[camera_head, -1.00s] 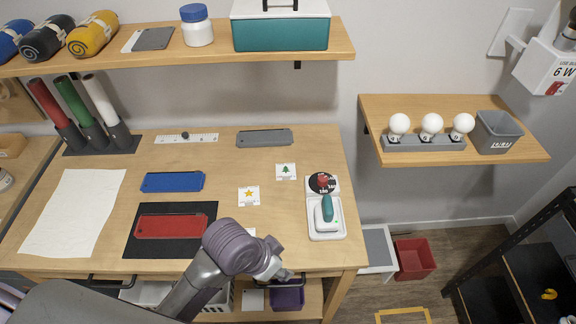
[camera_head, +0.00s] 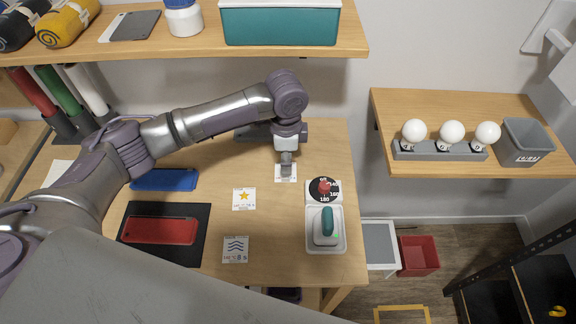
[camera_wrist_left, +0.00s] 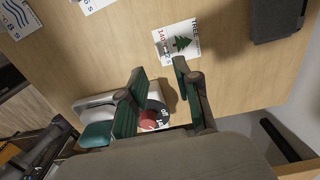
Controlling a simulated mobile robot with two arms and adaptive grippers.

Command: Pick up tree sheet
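The tree sheet (camera_head: 295,174) is a small white square lying flat on the wooden table, right of the star sheet (camera_head: 244,199). My left gripper (camera_head: 286,168) points down over the tree sheet and covers its middle in the head view. In the left wrist view the tree sheet (camera_wrist_left: 182,44) shows its dark green tree and red print, just beyond the fingertips. The left gripper (camera_wrist_left: 160,78) is open there, its two fingers apart with nothing between them. My right gripper is in neither view.
A wave sheet (camera_head: 235,249) lies nearer the front. A white device with a teal handle (camera_head: 327,223) and a dial (camera_head: 324,188) stand close by on the right. A grey plate (camera_head: 254,132) lies behind. Red (camera_head: 160,230) and blue (camera_head: 165,180) plates lie to the left.

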